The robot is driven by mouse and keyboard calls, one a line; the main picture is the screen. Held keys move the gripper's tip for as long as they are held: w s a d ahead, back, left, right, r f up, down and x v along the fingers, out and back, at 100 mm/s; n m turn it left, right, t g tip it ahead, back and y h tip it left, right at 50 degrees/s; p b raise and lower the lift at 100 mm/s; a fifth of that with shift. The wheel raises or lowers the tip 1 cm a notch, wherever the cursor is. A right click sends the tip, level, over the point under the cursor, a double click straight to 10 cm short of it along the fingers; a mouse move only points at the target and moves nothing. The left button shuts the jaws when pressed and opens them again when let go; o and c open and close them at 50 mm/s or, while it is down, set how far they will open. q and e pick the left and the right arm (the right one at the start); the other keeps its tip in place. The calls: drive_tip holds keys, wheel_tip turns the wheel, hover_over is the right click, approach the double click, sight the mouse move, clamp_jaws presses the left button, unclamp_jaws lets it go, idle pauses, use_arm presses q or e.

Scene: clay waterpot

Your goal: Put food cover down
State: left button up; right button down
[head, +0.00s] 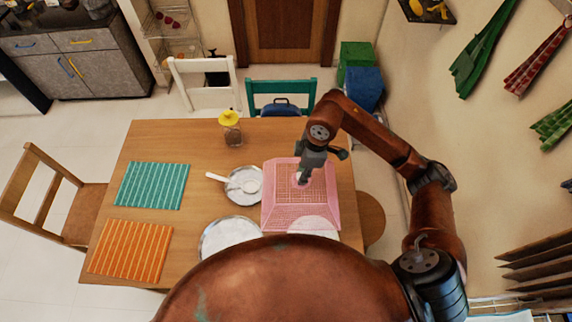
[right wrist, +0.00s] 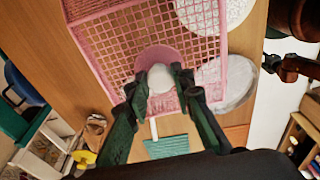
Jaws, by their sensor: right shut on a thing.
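The pink mesh food cover (head: 290,205) is at the right side of the wooden table (head: 150,142). I cannot tell whether its rim touches the table. My right gripper (head: 301,178) is above the cover, shut on the knob at its top. In the right wrist view the fingers (right wrist: 163,84) close around the pale round knob, with the pink mesh (right wrist: 120,45) beyond. The cover overlaps a white round plate (head: 315,226) near its front edge. My left gripper is not in view.
Green (head: 150,186) and orange (head: 130,248) striped mats lie on the left. A yellow-topped jar (head: 231,128) stands at the back. Chairs surround the table.

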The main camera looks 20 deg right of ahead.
drive_tip(key=w+d+f, duration=0.1)
drive_tip(key=w+d, duration=0.1)
drive_tip(key=w+d+f, duration=0.1)
drive_tip(key=w, duration=0.1)
drive_tip(key=w+d+f, duration=0.1)
drive_tip(key=w+d, duration=0.1)
drive_tip(key=shift+w+d+f+p, duration=0.25)
drive_tip(key=shift+d+f+p, duration=0.05)
drive_tip(key=shift+f, duration=0.05)
drive_tip(key=w+d+f, duration=0.1)
drive_tip(key=w+f, duration=0.1)
drive_tip(key=f, duration=0.1)
drive_tip(key=w+d+f, duration=0.1)
drive_tip(key=f, duration=0.1)
drive_tip(key=shift+w+d, duration=0.25)
drive_tip(key=shift+d, duration=0.1)
drive_tip(key=shift+w+d+f, duration=0.2)
drive_tip(key=shift+f, duration=0.2)
drive_tip(key=shift+w+d+f, duration=0.15)
drive_tip(key=shift+f, duration=0.2)
drive_tip(key=shift+f+p, duration=0.3)
drive_tip(key=shift+f, duration=1.1)
drive_tip(key=c, duration=1.7)
unclamp_jaws()
drive_tip(key=r, duration=0.4)
drive_tip(key=d+r, duration=0.1)
drive_tip(key=r, duration=0.7)
drive_tip(key=shift+s+d+b, duration=0.25)
drive_tip(key=shift+d+b, duration=0.1)
drive_tip(key=shift+b, duration=0.05)
